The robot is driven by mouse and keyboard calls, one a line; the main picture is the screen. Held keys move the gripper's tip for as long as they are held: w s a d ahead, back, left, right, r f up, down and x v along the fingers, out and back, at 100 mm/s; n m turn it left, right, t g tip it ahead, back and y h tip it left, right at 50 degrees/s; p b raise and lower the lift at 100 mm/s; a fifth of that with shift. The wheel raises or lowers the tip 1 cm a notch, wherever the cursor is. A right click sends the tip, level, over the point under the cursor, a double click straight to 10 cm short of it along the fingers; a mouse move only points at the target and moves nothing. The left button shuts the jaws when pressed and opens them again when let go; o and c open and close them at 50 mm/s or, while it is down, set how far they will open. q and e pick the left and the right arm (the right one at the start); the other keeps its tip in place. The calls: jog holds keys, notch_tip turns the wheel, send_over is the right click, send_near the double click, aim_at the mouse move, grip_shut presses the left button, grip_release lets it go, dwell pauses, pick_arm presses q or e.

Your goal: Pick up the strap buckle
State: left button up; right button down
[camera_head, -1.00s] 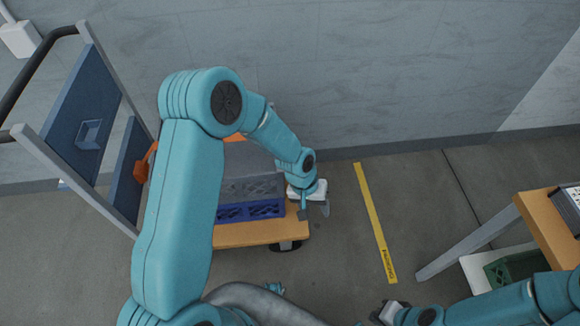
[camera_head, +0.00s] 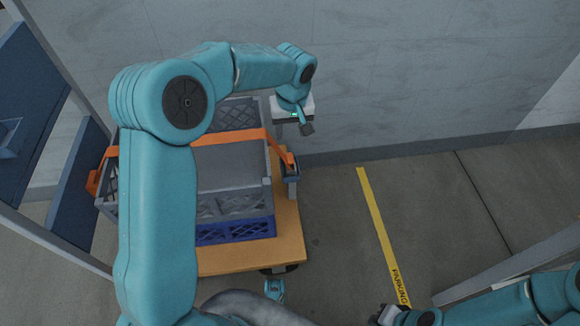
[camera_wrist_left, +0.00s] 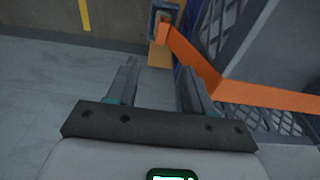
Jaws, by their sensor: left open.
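The strap buckle (camera_head: 292,180) is a small grey piece at the right end of the orange strap (camera_head: 213,139), on the right side of the crate stack. In the left wrist view the buckle (camera_wrist_left: 164,20) is a dark frame at the top, ahead of the fingertips, with the orange strap (camera_wrist_left: 195,55) running from it to the right. My left gripper (camera_head: 293,129) is open and empty, apart from the buckle and beyond it toward the wall. Its two fingers also show in the left wrist view (camera_wrist_left: 158,72). My right gripper (camera_head: 388,314) shows only in part at the bottom; its jaws are unclear.
Grey crates (camera_head: 235,207) over a blue crate (camera_head: 240,231) stand on a cart with a wooden deck (camera_head: 250,256). Blue cart panels (camera_head: 75,175) stand at the left. The wall (camera_head: 420,70) is close behind. Floor by the yellow line (camera_head: 381,228) is clear.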

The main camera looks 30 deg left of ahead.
pick_arm(q)
jog(key=b, duration=0.2)
send_over(290, 158)
notch_tip(290, 158, down, 6)
jog(key=shift+w+f, duration=0.1)
jog(key=shift+f, duration=0.05)
jog(key=shift+d+f, duration=0.1)
jog(key=shift+f, duration=0.5)
notch_tip(290, 158, down, 6)
jog(key=shift+r+b, duration=0.25)
jog(key=shift+b, duration=0.9)
jog(key=shift+r, duration=0.15)
jog(key=shift+c, duration=0.3)
grip_shut()
